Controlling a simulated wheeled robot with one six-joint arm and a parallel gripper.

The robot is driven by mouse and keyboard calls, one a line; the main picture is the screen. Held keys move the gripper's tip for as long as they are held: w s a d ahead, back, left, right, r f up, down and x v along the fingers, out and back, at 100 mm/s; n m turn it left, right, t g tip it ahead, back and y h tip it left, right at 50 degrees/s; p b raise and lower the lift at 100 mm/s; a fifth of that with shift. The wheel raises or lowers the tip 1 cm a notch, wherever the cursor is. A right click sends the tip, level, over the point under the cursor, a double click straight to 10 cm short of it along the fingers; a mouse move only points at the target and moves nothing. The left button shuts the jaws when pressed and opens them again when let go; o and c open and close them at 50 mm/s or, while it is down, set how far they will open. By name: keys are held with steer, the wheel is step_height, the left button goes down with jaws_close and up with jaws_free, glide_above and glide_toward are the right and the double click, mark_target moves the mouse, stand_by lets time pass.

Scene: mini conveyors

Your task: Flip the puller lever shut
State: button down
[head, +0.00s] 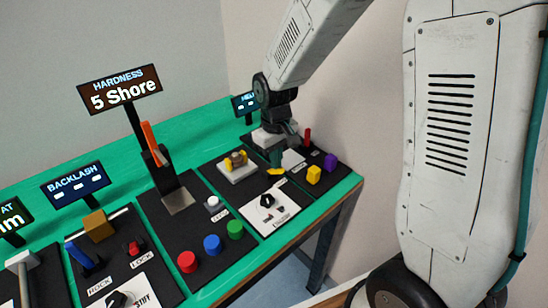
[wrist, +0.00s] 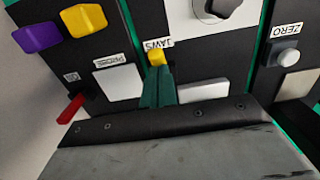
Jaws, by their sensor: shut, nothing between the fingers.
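No label reading "puller" is legible. In the head view my gripper (head: 276,163) hangs low over the same station. The fingers hide the lever's base.
A red lever (head: 307,136), a yellow block (head: 314,174) and a purple block (head: 330,161) stand right of my gripper. A yellow-jawed fixture (head: 237,162) stands to its left, with a black knob (head: 267,201) in front. An orange lever (head: 154,144) rises at the hardness station.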

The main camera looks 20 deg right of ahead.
mark_target(271, 169)
steer(key=shift+s+d+f, duration=0.15)
steer(key=shift+s+f, duration=0.2)
steer(key=shift+s, duration=0.05)
steer(key=shift+w+r, duration=0.2)
steer(key=shift+w, duration=0.35)
steer(key=w+r, duration=0.1)
steer(key=w+a+r, duration=0.1)
steer(key=r, duration=0.1)
steer(key=shift+w, duration=0.15)
step_height(271, 169, up, 10)
steer(key=s+d+r+m+t, duration=0.1)
steer(key=s+d+r+m, duration=0.1)
steer(key=s, duration=1.1)
steer(key=s+d+r+m, duration=0.2)
steer(key=s+d+r, duration=0.1)
steer(key=s, duration=1.1)
steer(key=shift+s+d+r+t, duration=0.15)
steer(key=shift+d+r+t, duration=0.2)
steer(key=shift+r, duration=0.3)
steer(key=shift+a, duration=0.1)
